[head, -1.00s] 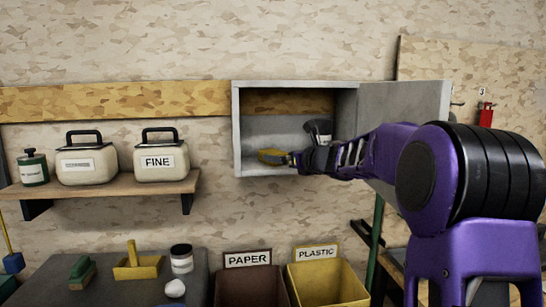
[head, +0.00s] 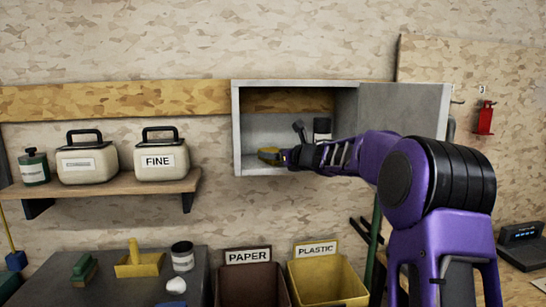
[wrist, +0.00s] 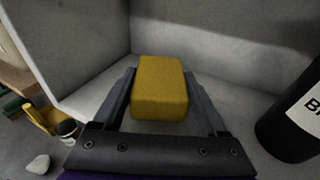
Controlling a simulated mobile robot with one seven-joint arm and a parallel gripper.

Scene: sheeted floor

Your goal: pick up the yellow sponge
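The yellow sponge (head: 269,154) is a small block on the floor of the open grey wall cabinet (head: 237,130), near its left side. In the wrist view the sponge (wrist: 160,88) sits between the two fingers of my gripper (wrist: 161,85). The fingers are spread on either side of it, with narrow gaps showing near its close end. Contact at the fingertips is hard to tell. In the head view my gripper (head: 283,156) reaches into the cabinet from the right and hides part of the sponge.
A dark labelled bottle (wrist: 294,112) stands inside the cabinet, right of my gripper; it also shows in the head view (head: 322,128). The cabinet door (head: 404,108) is swung open to the right. Paper (head: 248,256) and plastic (head: 316,249) bins stand below.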

